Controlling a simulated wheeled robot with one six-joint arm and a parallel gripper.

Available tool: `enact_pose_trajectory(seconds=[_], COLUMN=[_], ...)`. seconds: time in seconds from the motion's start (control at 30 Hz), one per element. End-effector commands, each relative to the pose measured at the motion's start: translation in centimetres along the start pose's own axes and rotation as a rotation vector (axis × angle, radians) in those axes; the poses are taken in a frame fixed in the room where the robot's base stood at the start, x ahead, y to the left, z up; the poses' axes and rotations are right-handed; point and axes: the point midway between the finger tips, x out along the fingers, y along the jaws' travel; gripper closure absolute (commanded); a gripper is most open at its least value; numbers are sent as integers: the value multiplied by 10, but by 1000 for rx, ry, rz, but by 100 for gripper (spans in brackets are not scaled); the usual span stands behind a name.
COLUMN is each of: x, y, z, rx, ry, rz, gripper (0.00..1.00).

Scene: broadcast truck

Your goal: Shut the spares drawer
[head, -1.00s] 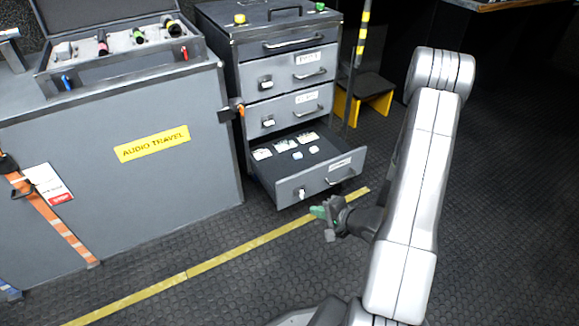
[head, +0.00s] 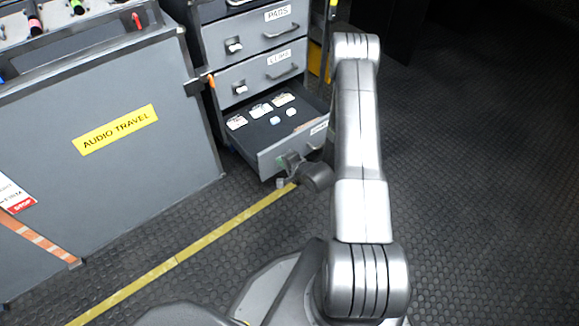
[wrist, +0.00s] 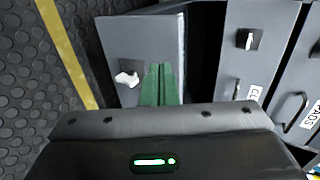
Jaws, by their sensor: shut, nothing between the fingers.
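The spares drawer (head: 302,143) is the lowest drawer of the grey cabinet. It stands pulled out, with several small white cards or packets and pale pieces inside. In the wrist view, the drawer front (wrist: 140,32) fills the upper middle, with a white latch (wrist: 127,79) at left. The green fingers (wrist: 158,82) are shut together, empty, and point at the panel beside that latch. I cannot tell whether they touch it. My arm covers the drawer's right end.
Two shut drawers, the upper labelled PADS (head: 250,30) and one below it (head: 262,76), sit above the open one. A grey case marked AUDIO TRAVEL (head: 115,130) stands at left. Yellow floor tape (head: 205,240) runs up towards the drawer. The floor at right is clear.

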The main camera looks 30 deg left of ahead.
Motion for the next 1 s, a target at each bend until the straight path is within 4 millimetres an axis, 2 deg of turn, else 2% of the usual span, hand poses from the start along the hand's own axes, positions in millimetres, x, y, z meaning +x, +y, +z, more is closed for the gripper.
enact_pose_trajectory(seconds=[0.1, 0.3, 0.47, 0.83, 1.0], x=[25, 46, 53, 53, 58], y=[0, -15, -19, -20, -22], z=[1, 0, 0, 0, -7], rx=[-2, -1, 0, 1, -1], ry=[-2, 0, 0, 0, 1], rz=[-1, -2, 0, 0, -1], gripper=[100, 100, 100, 100, 100])
